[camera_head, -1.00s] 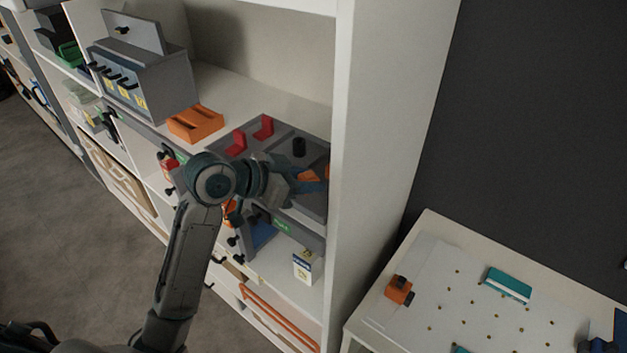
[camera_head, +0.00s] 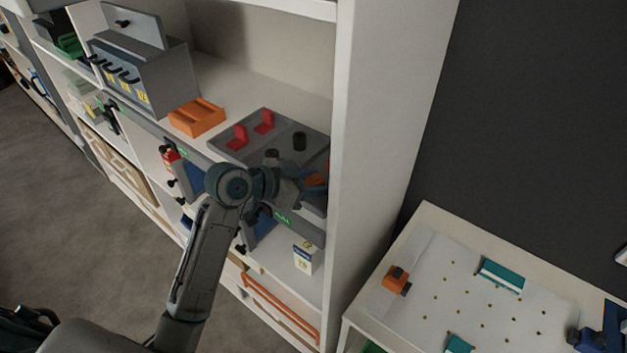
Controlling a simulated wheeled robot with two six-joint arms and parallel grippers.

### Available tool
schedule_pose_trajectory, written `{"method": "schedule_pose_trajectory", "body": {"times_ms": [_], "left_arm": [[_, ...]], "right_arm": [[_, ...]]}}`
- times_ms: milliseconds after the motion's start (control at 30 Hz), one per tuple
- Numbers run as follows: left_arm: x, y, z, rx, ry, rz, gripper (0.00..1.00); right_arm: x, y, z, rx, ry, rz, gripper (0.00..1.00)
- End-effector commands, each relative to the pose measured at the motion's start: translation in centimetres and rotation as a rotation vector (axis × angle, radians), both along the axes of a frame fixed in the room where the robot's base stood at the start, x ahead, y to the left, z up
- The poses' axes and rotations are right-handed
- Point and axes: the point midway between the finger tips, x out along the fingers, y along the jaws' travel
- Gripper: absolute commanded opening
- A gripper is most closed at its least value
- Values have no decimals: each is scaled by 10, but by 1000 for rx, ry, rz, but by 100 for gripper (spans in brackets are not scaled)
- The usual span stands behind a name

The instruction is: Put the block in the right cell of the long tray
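My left gripper (camera_head: 303,184) reaches in from the left over the right end of the shelf, at the grey tray-like unit. Its fingers are partly hidden by my wrist, and I cannot tell whether they are open or shut. A small orange piece (camera_head: 318,180) shows right beside the fingers; it may be the block, but I cannot tell whether it is held. I cannot tell for certain which thing is the long tray. My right gripper is not in view.
An orange slotted holder (camera_head: 197,117) and a grey cabinet with hooks (camera_head: 146,68) stand left on the shelf. The white upright panel (camera_head: 375,130) is close right of my gripper. A white table (camera_head: 440,290) with teal and orange pieces stands at the right.

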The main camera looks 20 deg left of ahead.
Motion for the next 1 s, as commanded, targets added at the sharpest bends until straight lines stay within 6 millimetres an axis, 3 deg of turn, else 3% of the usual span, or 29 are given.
{"method": "schedule_pose_trajectory", "body": {"times_ms": [467, 1000], "left_arm": [[-3, 4, 4, 4, -2, 1, 52], [-47, 45, 31, 8, -2, 1, 52]], "right_arm": [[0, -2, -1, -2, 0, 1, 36], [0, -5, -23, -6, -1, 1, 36]]}}
